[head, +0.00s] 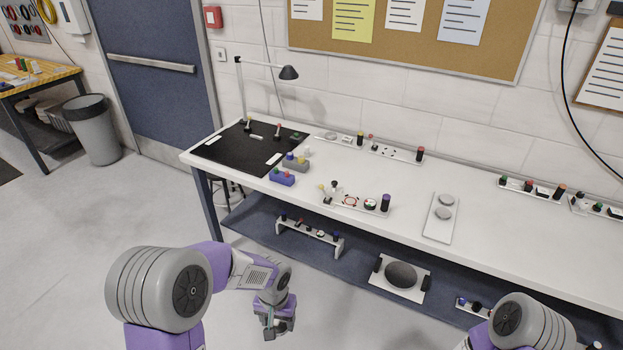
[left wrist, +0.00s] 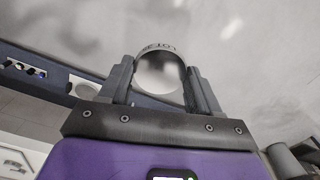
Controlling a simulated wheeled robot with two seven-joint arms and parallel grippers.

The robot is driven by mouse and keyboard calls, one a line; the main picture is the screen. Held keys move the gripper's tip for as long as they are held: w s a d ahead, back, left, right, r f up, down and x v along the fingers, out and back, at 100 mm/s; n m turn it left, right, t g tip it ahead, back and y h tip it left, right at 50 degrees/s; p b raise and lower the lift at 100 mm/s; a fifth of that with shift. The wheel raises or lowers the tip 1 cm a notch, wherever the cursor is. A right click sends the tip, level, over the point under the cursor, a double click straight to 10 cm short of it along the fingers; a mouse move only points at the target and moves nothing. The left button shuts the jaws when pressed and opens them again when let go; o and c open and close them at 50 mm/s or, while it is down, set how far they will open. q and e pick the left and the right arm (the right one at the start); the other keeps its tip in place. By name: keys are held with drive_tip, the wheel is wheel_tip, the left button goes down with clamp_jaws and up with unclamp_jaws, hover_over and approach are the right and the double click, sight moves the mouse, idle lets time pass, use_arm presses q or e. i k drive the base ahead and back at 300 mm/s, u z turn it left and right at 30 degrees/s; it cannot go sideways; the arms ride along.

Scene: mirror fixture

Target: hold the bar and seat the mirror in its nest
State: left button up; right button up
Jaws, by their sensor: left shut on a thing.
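My left gripper (head: 271,328) hangs at the bottom of the head view, in front of the bench and below its top. In the left wrist view its fingers (left wrist: 160,82) are shut on a round, shiny grey mirror (left wrist: 160,68) with dark lettering along its upper rim. On the bench, a white fixture strip (head: 342,208) carries a red-marked ring (head: 350,201), a green-and-white round part (head: 370,204), a dark cylinder (head: 385,201) and a small upright black-and-white part. I cannot tell which part is the bar or the nest. My right gripper is out of view.
The white bench (head: 480,229) has clear room around the fixture. A white plate with two grey discs (head: 433,235) lies to its right. Blue and grey button boxes (head: 282,178) and a black mat (head: 220,152) are left. The lower shelf (head: 352,257) holds more fixtures.

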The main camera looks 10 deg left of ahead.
sight(350, 201)
drive_tip(key=u, duration=0.5)
drive_tip(key=i, duration=1.15)
drive_tip(key=z, duration=0.55)
